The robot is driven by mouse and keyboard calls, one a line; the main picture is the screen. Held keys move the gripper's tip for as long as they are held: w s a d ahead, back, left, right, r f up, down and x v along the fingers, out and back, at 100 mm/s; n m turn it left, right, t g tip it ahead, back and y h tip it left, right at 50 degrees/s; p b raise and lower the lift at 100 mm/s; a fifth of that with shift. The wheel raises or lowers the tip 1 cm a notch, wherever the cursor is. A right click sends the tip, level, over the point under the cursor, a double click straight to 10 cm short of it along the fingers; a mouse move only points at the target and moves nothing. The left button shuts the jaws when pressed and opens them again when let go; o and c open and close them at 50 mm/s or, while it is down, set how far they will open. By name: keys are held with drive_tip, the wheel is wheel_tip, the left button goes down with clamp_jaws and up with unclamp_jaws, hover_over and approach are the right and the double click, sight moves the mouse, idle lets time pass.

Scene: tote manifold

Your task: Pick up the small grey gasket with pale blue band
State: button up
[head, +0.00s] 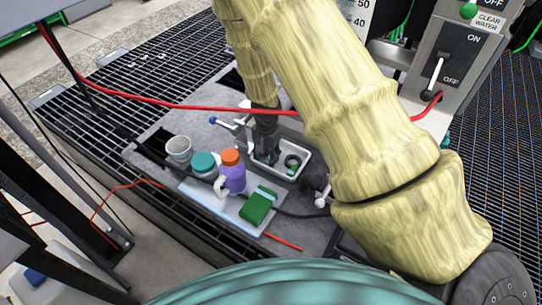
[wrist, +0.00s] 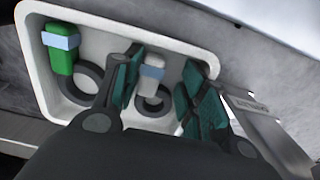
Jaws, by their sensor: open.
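The small grey gasket with pale blue band (wrist: 152,72) lies in a white tote (wrist: 55,108), with a pale grey tab, a blue band and a dark ring below it. My gripper (wrist: 160,88) is open in the wrist view, its green-padded fingers on either side of the tab and apart from it. In the head view my gripper (head: 266,150) points down into the tote (head: 283,174); I cannot make out the small gasket there. A larger dark ring with a green, pale-blue-banded tab (wrist: 61,50) lies to the left in the wrist view.
The tote walls stand close around my gripper. A metal strip (wrist: 262,120) is beside the tote's right side. In the head view a purple bottle with orange cap (head: 234,175), a teal-lidded jar (head: 204,164), a grey cup (head: 178,149) and a green box (head: 258,206) stand nearby. A red hose (head: 180,107) runs behind.

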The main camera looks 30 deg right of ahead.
drive_tip(key=c, duration=0.5)
drive_tip(key=shift+r, duration=0.15)
